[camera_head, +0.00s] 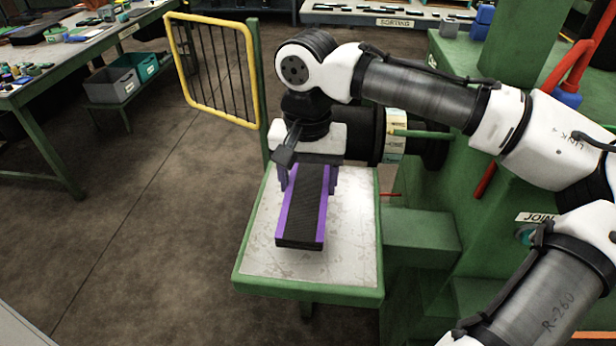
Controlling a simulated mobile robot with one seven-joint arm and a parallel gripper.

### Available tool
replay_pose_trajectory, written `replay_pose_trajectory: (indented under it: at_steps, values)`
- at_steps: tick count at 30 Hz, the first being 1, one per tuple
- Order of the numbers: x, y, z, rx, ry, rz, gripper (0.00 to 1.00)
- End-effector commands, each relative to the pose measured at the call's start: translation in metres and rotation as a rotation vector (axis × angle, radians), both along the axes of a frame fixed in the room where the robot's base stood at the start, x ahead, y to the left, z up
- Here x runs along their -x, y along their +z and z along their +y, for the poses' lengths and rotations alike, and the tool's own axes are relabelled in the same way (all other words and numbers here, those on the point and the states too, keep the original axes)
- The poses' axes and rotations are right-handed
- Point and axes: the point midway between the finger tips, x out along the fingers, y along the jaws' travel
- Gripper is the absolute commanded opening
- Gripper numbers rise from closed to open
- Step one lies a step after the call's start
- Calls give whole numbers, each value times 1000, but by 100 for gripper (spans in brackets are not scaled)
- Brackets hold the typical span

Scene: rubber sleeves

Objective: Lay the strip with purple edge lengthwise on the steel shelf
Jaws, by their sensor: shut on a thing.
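The strip with purple edge (307,205) is a black ribbed strip with purple along both long sides. It is over the steel shelf (345,235), a pale, worn plate with a green frame. Its long side runs from my gripper toward the shelf's front edge. My gripper (308,182) points down and is shut on the strip near its far end. One finger shows at each side of the strip. I cannot tell whether the strip touches the shelf or hangs just above it. The far end of the strip is hidden under my gripper.
A yellow-framed barred guard (213,70) stands behind the shelf on the left. A green machine (440,190) with a dark roller (365,135) stands close on the right. Bare shelf shows on both sides of the strip. Open floor (140,230) lies left.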

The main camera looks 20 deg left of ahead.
Motion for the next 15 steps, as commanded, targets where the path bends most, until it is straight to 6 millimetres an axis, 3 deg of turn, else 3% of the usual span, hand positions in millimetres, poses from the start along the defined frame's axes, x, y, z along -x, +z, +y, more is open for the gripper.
replay_pose_trajectory:
  at_steps: [15]
  values:
    - [-1, -10, -3, 0, -1, 0, 40]
